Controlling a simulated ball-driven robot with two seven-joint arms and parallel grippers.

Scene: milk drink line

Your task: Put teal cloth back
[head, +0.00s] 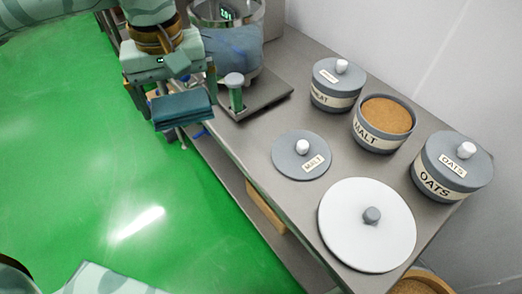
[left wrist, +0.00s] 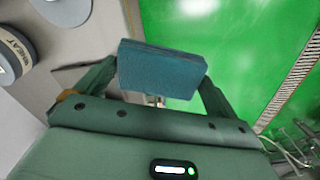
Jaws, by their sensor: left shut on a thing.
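The teal cloth (head: 182,108) is a folded, flat block held in my left gripper (head: 172,92), at the upper left of the head view. The cloth also shows in the left wrist view (left wrist: 160,70), between the two fingers of my left gripper (left wrist: 158,82), which is shut on it. The cloth is in the air beside the left edge of the steel bench (head: 232,142), over the green floor. My right gripper is not in view.
A scale with a glass vessel (head: 238,45) stands at the bench's back. Jars labelled WHEAT (head: 333,92), MALT (head: 378,135) and OATS (head: 440,175) stand along the wall. A MALT lid (head: 301,158) and a large white lid (head: 362,240) lie in front.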

